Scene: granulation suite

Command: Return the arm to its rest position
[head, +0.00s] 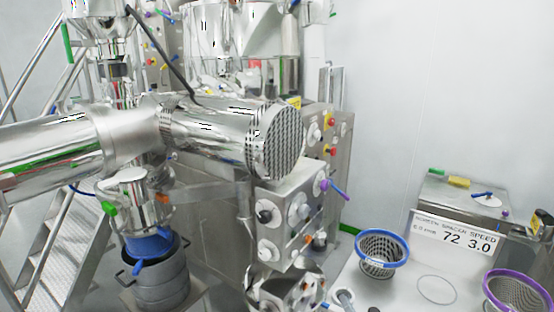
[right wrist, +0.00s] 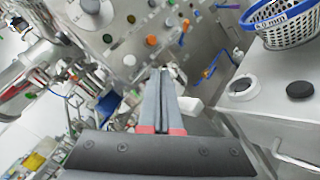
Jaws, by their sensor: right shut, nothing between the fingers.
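My right gripper (right wrist: 165,73) reaches up the middle of the right wrist view. Its two long grey fingers with red bands lie together, with nothing between them. Their tips are in front of a grey control panel (right wrist: 120,48) with several knobs, and I see no clear contact. In the head view I cannot make out the right fingers clearly. My left gripper shows in neither view.
A bench (head: 413,296) at right holds a blue-rimmed mesh basket (head: 381,270), a purple-rimmed basket (head: 517,296) and a sign (head: 455,233). A large chrome cylinder (head: 215,138) crosses the head view. Metal stairs (head: 55,250) stand left. The wall (head: 440,90) side is open.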

